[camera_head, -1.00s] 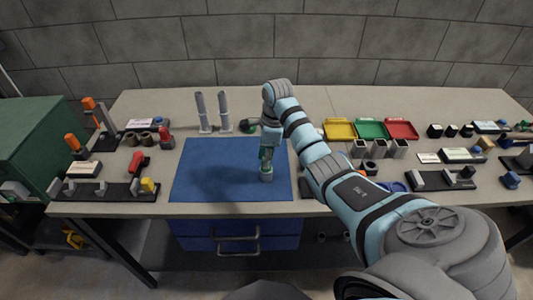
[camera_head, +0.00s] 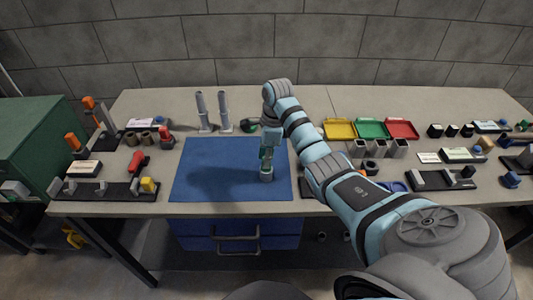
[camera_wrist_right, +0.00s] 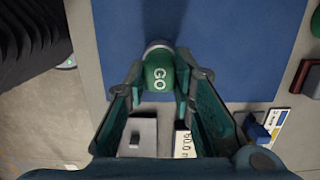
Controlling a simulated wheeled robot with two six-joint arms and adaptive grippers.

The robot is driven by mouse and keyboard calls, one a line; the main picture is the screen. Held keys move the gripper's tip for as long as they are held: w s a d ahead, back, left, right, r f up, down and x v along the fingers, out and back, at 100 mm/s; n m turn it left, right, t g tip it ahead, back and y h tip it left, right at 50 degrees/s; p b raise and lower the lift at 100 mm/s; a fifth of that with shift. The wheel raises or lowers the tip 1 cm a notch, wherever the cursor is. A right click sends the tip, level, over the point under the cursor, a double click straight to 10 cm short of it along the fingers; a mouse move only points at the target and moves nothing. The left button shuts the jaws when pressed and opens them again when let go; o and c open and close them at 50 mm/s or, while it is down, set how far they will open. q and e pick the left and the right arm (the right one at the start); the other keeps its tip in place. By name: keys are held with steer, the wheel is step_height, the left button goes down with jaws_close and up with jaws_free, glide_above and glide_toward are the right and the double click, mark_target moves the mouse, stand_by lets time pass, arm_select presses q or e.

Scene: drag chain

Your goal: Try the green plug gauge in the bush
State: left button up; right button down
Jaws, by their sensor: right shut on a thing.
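The green plug gauge (camera_wrist_right: 159,76), with "GO" on its green grip, is held between the fingers of my right gripper (camera_wrist_right: 158,92). In the head view my right gripper (camera_head: 267,151) points down over the right part of the blue mat. A short grey cylinder (camera_head: 267,175), which looks like the bush, shows directly below the green grip on the mat. A grey rim also shows beyond the grip in the right wrist view. I cannot tell how far the gauge is in the bush. My left gripper is not in view.
The blue mat (camera_head: 210,180) is otherwise clear. Two grey upright posts (camera_head: 202,110) stand behind it. Yellow (camera_head: 339,128), green (camera_head: 371,128) and red (camera_head: 402,128) trays lie at the back right. A black rack (camera_head: 95,191) lies left of the mat.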

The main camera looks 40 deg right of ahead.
steer(key=shift+r, duration=0.1)
step_height(320, 180, up, 6)
steer(key=p, duration=0.5)
steer(key=shift+f, duration=0.2)
steer(key=shift+r+p, duration=0.4)
steer(key=shift+r, duration=0.85)
